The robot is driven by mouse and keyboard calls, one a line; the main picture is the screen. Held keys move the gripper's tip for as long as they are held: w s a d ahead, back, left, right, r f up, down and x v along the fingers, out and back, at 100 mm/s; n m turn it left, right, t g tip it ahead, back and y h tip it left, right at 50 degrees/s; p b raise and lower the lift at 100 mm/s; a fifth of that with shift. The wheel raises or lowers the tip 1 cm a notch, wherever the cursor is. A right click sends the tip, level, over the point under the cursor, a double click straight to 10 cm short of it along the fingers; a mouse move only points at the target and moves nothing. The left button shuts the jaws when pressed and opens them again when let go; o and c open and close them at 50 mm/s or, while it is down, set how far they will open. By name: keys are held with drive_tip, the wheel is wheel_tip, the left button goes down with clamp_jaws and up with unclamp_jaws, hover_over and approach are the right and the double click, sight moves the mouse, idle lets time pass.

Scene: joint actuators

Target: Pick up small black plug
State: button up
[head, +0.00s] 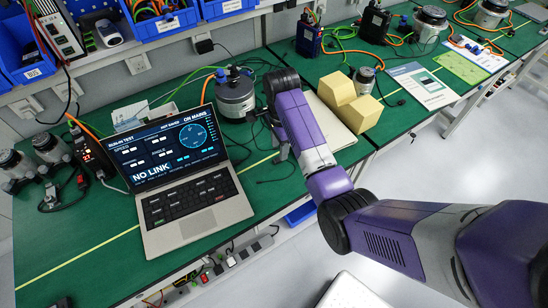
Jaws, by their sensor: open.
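Several small black plug-like pieces are in the head view, and I cannot tell for sure which is the small black plug. One black plug (204,46) sits at a socket on the wall rail behind the bench. A small black piece (63,302) lies at the bench's front left edge. My gripper (281,150) is low over the green bench, just right of the laptop and the grey round motor. My own wrist and forearm partly hide it. It is open, and I see nothing held in it.
An open laptop (195,205) reading "NO LINK" stands on the green bench. A grey motor (235,98) with cables is behind it. A yellow stepped block (350,102) stands right of my arm. Motors and loose cables are at the left. Blue bins (175,20) line the back.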

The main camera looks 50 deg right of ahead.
sight(277, 159)
drive_tip(key=shift+w+f+p, duration=0.15)
drive_tip(key=shift+w+f, duration=0.05)
drive_tip(key=shift+f, duration=1.35)
drive_tip(key=shift+w+f+p, duration=0.15)
drive_tip(key=shift+f, duration=1.35)
clamp_jaws()
